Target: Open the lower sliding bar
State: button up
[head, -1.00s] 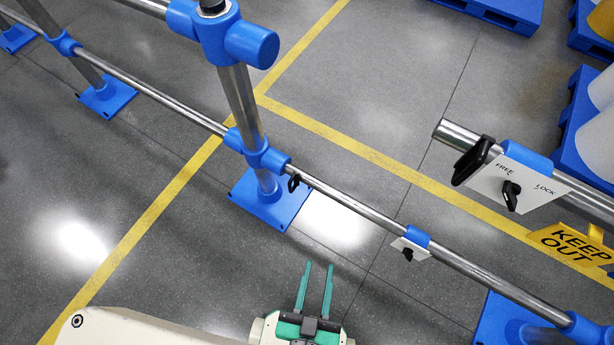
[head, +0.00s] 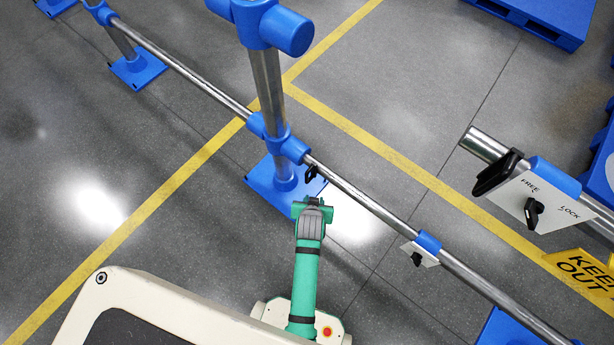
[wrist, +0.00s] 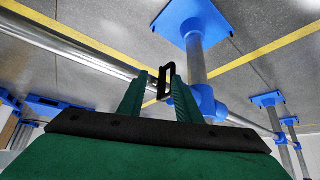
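The lower sliding bar (head: 365,203) is a thin silver tube running from the blue collar on the post down to the right. Its small black handle (head: 311,173) sits near the collar. A blue sleeve (head: 428,242) with a small white plate and black knob (head: 416,258) is farther along the bar. My gripper (head: 313,207) is just short of the handle in the head view, its fingers mostly hidden. In the wrist view my green fingers (wrist: 158,82) are apart, with the black handle (wrist: 166,80) showing between their tips. I see no clear contact.
The upper bar (head: 485,145) ends free at right, with a black handle and a FREE/LOCK plate (head: 525,200). The blue-footed post (head: 268,90) stands just beyond my gripper. A yellow KEEP OUT sign (head: 585,280) is at right.

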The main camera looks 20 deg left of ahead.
jog(key=g, duration=0.2)
send_near(306, 177)
jog(key=w, duration=0.1)
jog(key=shift+n+g, duration=0.3)
jog(key=shift+g, duration=0.1)
jog(key=x, duration=1.1)
jog(key=shift+f, duration=0.1)
grip_shut()
